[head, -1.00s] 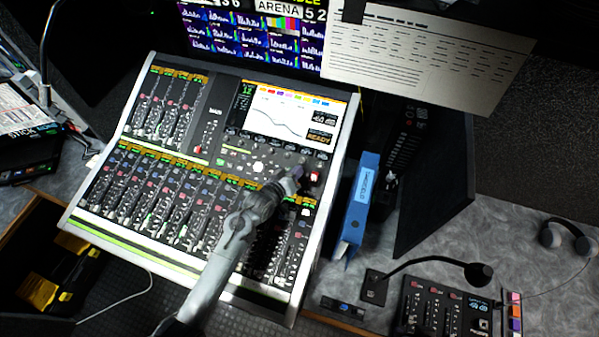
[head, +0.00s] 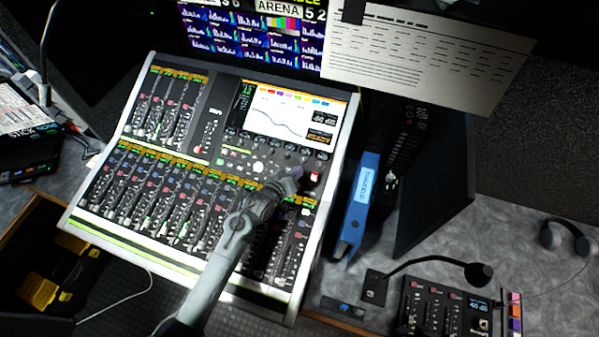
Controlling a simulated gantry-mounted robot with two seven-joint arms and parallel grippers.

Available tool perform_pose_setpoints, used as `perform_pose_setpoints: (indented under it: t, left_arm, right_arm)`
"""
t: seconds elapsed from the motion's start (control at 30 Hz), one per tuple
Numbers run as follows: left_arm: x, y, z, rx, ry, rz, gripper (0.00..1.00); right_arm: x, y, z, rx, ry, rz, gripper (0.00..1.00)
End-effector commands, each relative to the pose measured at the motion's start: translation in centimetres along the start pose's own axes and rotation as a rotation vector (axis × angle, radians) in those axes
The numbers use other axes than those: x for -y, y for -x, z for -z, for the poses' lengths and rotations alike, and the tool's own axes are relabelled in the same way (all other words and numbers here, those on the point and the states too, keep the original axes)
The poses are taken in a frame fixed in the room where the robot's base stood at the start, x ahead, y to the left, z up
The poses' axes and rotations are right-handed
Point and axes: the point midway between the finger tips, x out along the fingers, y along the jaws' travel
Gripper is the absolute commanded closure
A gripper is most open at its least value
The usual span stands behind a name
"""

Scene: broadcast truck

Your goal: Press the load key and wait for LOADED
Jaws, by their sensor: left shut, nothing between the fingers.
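The mixing console (head: 210,125) stands in the middle of the head view, with rows of faders and knobs. Its screen (head: 288,112) shows a curve and a small box at the lower right that reads READY. A red key (head: 315,177) sits below the screen's right end. My left gripper (head: 295,174) is shut and empty over the keys, just left of the red key and apart from it in the picture. Key labels are too small to read. My right gripper does not show.
A blue binder (head: 357,205) stands right of the console. A gooseneck microphone (head: 480,274) and a small control panel (head: 440,312) are at the lower right. Headphones (head: 568,238) lie at the right. A printed sheet (head: 425,55) hangs above, beside a monitor (head: 255,40).

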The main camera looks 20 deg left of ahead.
Motion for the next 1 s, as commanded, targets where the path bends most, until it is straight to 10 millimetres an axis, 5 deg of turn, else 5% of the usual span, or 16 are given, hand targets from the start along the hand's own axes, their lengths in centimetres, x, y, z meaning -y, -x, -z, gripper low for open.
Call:
perform_pose_setpoints:
  t: [1.0]
  left_arm:
    - [0.55, -0.76, -0.56, 0.0, 0.0, 0.0, 1.0]
  right_arm:
    - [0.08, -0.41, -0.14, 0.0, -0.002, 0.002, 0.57]
